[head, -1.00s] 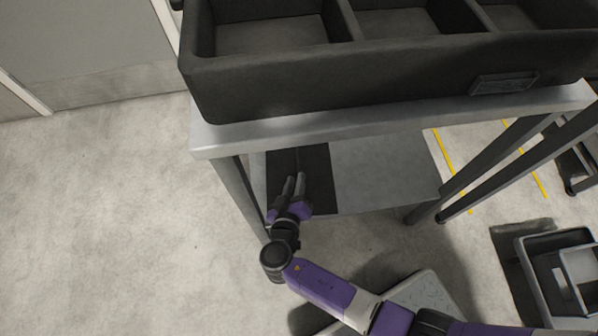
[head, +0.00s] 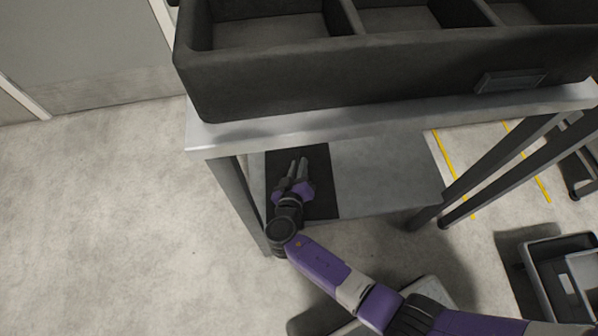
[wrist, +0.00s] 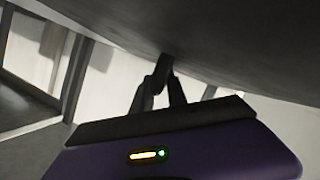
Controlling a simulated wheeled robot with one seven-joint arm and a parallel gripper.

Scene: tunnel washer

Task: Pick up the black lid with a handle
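The black lid (head: 321,200) shows in the head view as a dark rectangle on the left part of the lower shelf, under the table. My gripper (head: 298,163) is over the lid, its two fingers apart and pointing to the back. In the wrist view, a dark surface fills the top and a short dark piece (wrist: 163,63), which looks like the lid's handle, stands out from it. The fingertips (wrist: 163,80) are at this piece, apparently one on each side. Whether they touch it I cannot tell. The fingers hide the handle in the head view.
The metal table (head: 235,137) carries a large dark compartment bin (head: 330,75) above the lower shelf (head: 385,175). A table leg (head: 238,195) stands close left of my arm. A dark bin (head: 545,248) stands on the floor at right. The floor at left is clear.

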